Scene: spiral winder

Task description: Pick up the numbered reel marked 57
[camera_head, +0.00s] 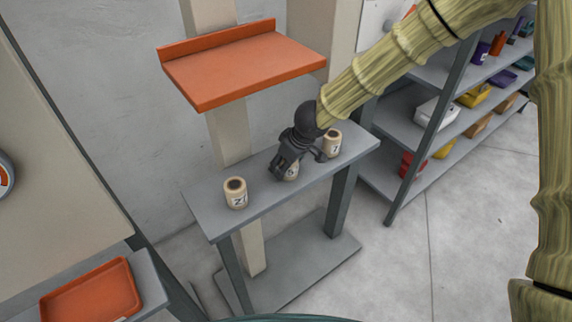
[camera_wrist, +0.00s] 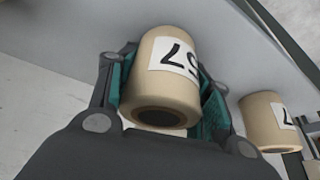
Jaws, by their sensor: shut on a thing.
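The reel marked 57 (camera_wrist: 165,80) is a cream cylinder with a dark hollow end and a white label; its digits show upside down in the wrist view. My gripper (camera_wrist: 165,95) is shut on this reel, with a teal pad on each side of it. In the head view my gripper (camera_head: 299,158) is over the middle of the grey bench (camera_head: 262,200). The held reel (camera_head: 291,171) is partly hidden there by the fingers. I cannot tell whether it still touches the bench.
One cream reel (camera_head: 235,193) stands at the bench's left, another (camera_head: 331,143) close to the right of my gripper. An orange shelf (camera_head: 240,66) hangs above the bench. An orange tray (camera_head: 92,293) lies at lower left. Shelves with coloured bins (camera_head: 436,110) stand at right.

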